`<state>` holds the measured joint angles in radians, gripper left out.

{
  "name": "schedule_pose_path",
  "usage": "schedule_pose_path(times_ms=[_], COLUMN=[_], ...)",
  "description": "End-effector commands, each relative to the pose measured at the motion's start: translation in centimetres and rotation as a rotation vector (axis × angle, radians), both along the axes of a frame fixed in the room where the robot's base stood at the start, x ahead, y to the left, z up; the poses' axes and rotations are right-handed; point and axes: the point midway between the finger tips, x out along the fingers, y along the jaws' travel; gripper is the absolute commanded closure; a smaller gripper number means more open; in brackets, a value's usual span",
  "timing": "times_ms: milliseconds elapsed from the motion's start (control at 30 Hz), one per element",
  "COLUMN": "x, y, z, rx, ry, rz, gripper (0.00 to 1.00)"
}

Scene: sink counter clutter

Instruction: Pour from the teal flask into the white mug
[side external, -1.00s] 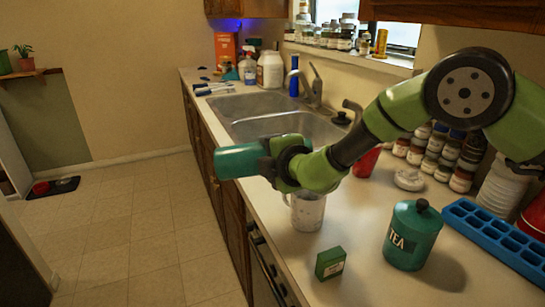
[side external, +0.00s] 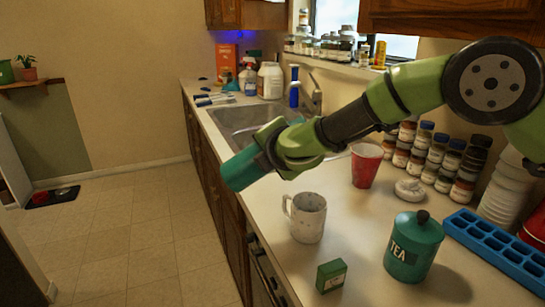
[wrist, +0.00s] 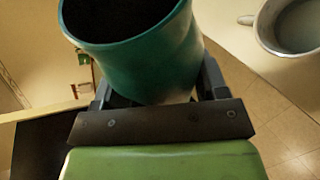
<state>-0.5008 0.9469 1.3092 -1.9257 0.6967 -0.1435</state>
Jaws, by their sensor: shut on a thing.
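The teal flask (side external: 245,168) is tilted in the side view, its left end lower, in the air up and left of the mug. It also shows in the wrist view (wrist: 145,65), with a wide, dark open mouth; its contents cannot be made out. My gripper (side external: 270,152) is shut on the flask's side; its fingers also flank the flask in the wrist view (wrist: 155,90). The white speckled mug (side external: 308,218) stands upright on the counter, handle to the left. It is at the top right of the wrist view (wrist: 300,58), apart from the flask.
A green TEA canister (side external: 413,247) and a small green box (side external: 331,275) stand in front on the counter. A red cup (side external: 366,165), spice jars (side external: 437,150) and a blue tray (side external: 495,245) are at the right. The sink (side external: 232,117) lies behind my gripper.

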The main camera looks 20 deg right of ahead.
Motion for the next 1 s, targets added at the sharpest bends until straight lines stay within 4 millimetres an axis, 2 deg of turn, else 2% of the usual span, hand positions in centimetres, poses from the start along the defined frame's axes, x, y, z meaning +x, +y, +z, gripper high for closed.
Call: schedule_pose_path(times_ms=[267, 500, 733, 1000], x=[-0.3, -0.8, -1.5, -1.8], y=[-0.7, -2.1, -4.1, -5.0], z=[1.3, 1.7, 1.0, 0.6], rx=[-0.219, -0.490, -0.772, -0.896], ry=[0.077, 0.176, 0.277, 0.320], rz=[-0.002, -0.002, -0.001, 0.000], gripper=[0.61, 0.61, 0.61, 0.61])
